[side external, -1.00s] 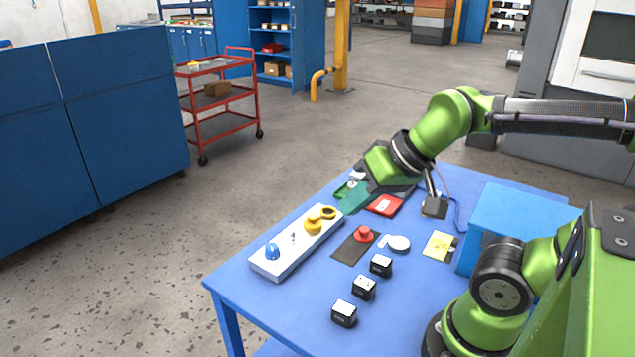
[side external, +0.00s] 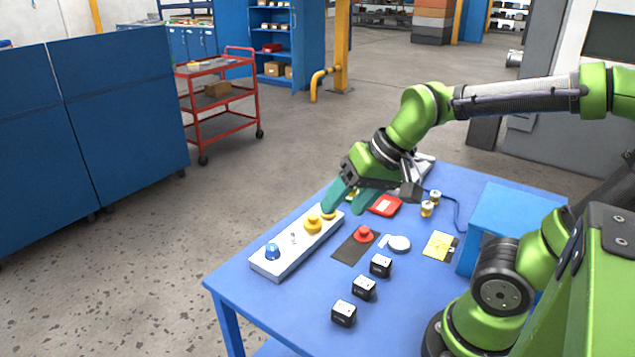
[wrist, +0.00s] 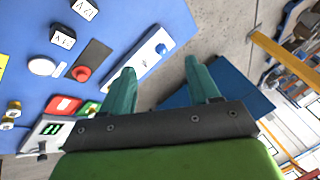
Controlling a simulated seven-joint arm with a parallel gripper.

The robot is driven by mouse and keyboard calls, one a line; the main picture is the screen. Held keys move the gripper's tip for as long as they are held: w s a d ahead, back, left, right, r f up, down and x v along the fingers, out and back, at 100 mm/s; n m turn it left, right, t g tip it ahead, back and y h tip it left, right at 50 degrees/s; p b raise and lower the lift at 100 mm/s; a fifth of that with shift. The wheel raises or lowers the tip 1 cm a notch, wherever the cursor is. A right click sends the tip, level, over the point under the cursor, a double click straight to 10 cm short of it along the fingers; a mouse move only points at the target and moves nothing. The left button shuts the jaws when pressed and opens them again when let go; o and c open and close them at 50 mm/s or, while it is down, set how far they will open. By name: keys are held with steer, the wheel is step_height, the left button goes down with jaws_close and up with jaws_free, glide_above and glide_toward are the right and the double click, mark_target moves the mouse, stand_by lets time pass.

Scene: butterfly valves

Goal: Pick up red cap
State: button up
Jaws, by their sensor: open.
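The red cap (side external: 364,234) sits on a dark rectangular plate (side external: 347,253) on the blue table. In the wrist view, the red cap (wrist: 82,73) is left of my fingers, on the dark plate. My gripper (side external: 338,203) is open, its teal fingers spread over the far end of the white valve panel (side external: 279,266). It is apart from the red cap, beyond it and to its left in the side view. In the wrist view, my gripper (wrist: 160,70) has nothing between its fingers. One finger hides part of the panel there.
The panel carries a blue knob (side external: 272,251) and yellow valve parts (side external: 313,223). Near the cap are a white disc (side external: 399,243), three black blocks (side external: 364,288), a red item (side external: 384,205) and a yellow card (side external: 440,245). A blue box (side external: 510,222) stands at the right.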

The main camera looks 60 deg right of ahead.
steer(key=w+d+f+m+g, duration=0.2)
steer(key=w+d+f+m, duration=0.15)
steer(key=d+m, duration=0.3)
steer(key=m+g+h, duration=0.2)
steer(key=m+g, duration=0.2)
steer(key=m, duration=2.3)
glide_above(363, 229)
steer(key=f, duration=1.3)
steer(key=shift+a+f, duration=0.1)
steer(key=shift+a, duration=0.2)
steer(key=f, duration=0.5)
steer(key=shift+d, duration=0.4)
steer(key=c, duration=1.1)
